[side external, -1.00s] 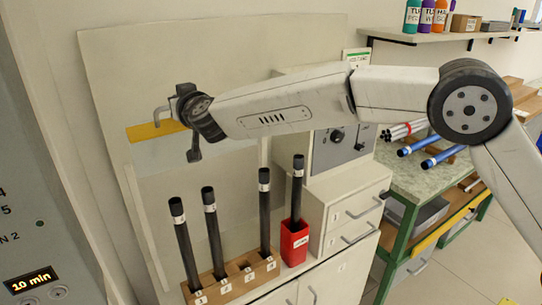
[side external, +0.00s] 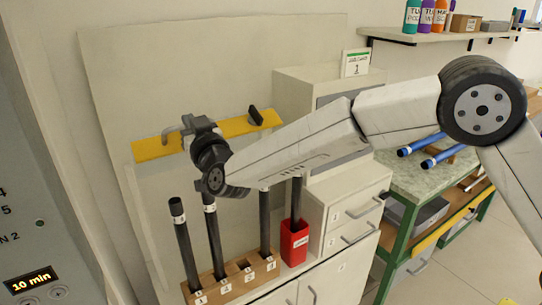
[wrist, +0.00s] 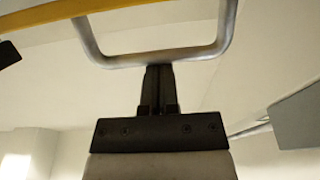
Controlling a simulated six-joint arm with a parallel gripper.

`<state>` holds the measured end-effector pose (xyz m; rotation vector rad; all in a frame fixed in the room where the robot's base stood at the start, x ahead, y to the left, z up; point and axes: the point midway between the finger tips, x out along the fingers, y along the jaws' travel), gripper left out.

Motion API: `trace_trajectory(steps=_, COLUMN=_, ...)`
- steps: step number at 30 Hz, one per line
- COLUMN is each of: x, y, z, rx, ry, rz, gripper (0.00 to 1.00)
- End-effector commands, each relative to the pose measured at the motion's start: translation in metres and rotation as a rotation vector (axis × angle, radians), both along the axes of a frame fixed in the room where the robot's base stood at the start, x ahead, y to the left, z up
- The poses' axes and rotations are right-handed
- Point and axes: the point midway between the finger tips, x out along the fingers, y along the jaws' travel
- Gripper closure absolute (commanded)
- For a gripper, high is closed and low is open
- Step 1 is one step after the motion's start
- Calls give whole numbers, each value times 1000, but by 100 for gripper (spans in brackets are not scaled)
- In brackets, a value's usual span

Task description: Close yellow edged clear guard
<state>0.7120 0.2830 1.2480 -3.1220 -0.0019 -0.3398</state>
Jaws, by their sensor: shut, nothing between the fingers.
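The clear guard has a yellow edge (side external: 150,149) that runs across in front of the pale back panel in the side view. It also shows at the upper left of the wrist view (wrist: 45,14). Its clear sheet is faint, and I cannot tell where it ends. A grey U-shaped handle (wrist: 150,59) is fixed to the yellow edge. My gripper (wrist: 158,70) is shut and empty, with its fingertips at the handle's bar, overlapping it in the wrist view. I cannot tell if they touch. In the side view my wrist hides part of the yellow edge.
Black rods stand in a numbered wooden rack (side external: 238,279) below my wrist; another stands in a red cup (side external: 294,240). A black block (side external: 255,115) sits near the yellow edge's right end. White drawers (side external: 350,205) and a green-framed bench (side external: 425,178) stand right.

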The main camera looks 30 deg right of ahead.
Motion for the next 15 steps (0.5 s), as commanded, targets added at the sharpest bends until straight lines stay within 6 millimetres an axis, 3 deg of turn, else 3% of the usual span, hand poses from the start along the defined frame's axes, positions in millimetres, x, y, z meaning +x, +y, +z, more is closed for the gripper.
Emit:
trace_trajectory(steps=1, x=-4, y=0, z=-10, rx=-5, ry=-10, rz=1, gripper=100)
trace_trajectory(steps=15, x=-42, y=0, z=-52, rx=-7, ry=-271, rz=1, gripper=100)
